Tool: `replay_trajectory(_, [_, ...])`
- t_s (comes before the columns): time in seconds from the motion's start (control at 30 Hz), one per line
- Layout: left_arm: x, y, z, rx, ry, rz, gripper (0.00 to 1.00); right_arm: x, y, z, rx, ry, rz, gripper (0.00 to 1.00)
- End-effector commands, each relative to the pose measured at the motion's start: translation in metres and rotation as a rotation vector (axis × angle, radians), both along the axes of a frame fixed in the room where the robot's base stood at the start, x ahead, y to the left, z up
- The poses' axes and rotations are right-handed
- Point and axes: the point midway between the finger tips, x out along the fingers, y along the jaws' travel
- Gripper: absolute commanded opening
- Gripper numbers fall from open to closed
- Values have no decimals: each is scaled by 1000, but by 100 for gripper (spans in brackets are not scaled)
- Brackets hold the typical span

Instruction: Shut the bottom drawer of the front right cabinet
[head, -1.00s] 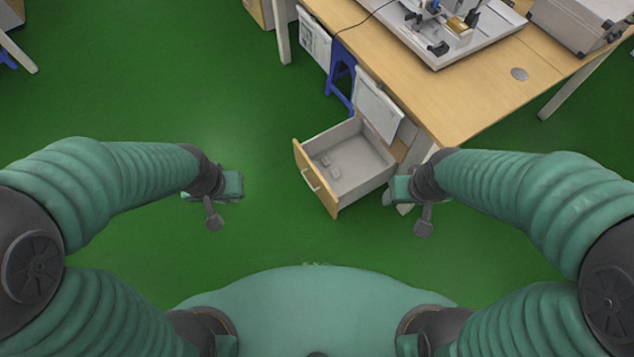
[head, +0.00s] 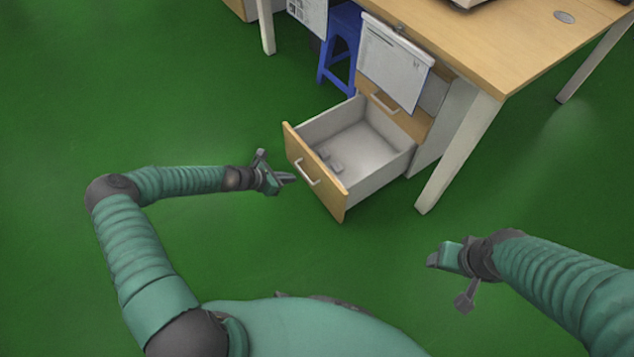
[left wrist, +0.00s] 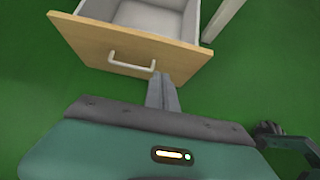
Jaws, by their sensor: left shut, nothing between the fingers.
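The bottom drawer (head: 318,172) of the cabinet under the desk is pulled well out, with a wooden front and a pale metal handle (head: 307,172). A few small light items lie inside it. My left gripper (head: 288,179) is shut and empty, just left of the drawer front and close to it. In the left wrist view the drawer front (left wrist: 125,45) and its handle lie just ahead of the closed fingers (left wrist: 162,92); I cannot tell whether they touch. My right gripper (head: 436,258) is right of and below the drawer, apart from it; its jaw opening is unclear.
The wooden desk (head: 500,45) stands above, with a pale leg (head: 460,150) right of the cabinet. Papers on a clipboard (head: 393,62) hang over the upper cabinet front. A blue stool (head: 341,45) stands behind. The green floor left of the drawer is clear.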

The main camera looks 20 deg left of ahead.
Motion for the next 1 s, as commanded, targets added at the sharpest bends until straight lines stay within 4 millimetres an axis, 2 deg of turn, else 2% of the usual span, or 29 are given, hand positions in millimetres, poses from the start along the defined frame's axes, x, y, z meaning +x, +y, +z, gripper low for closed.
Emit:
replay_trajectory(0.47, [54,-47,-70,4,0,-14,0,0,0,-54,0,0,0,61])
replay_trajectory(0.7, [81,-67,-65,6,-1,-13,0,0,-1,-70,0,0,0,61])
replay_trajectory(1.0, [85,-71,-62,4,1,-12,0,0,-1,-70,0,0,0,61])
